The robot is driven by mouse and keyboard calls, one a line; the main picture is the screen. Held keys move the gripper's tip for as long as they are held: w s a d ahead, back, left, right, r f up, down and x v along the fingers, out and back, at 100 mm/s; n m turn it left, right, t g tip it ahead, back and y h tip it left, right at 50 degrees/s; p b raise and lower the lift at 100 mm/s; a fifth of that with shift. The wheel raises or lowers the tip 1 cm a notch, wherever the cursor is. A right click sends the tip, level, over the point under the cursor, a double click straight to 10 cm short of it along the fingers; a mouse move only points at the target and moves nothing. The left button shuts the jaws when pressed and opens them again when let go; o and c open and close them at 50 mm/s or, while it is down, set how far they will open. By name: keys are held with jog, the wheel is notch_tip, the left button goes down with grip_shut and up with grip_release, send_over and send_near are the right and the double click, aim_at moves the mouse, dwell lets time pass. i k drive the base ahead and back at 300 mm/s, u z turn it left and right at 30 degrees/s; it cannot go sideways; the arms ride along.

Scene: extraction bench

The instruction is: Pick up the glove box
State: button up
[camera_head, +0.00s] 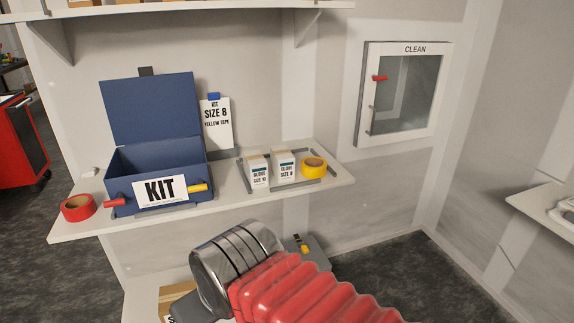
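Two small white glove boxes stand upright side by side on the white shelf. The left glove box (258,171) appears to read size 10, and the right glove box (284,165) appears to read size 8; the small print is hard to read. Both have tan tops. A card (216,125) behind them reads "KIT SIZE 8 YELLOW TAPE". My red bellows arm with a metal collar fills the bottom centre, below and in front of the shelf, apart from the boxes. My gripper's fingers do not show.
The shelf (225,203) also holds an open blue KIT box (124,160), a red tape roll (78,207) at left and a yellow tape roll (314,167) beside the right glove box. A CLEAN cabinet (404,94) hangs at right. Another shelf (180,7) crosses above.

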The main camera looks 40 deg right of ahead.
aim_at(282, 159)
jog(key=u, duration=0.05)
jog(key=i, duration=1)
jog(key=z, duration=0.05)
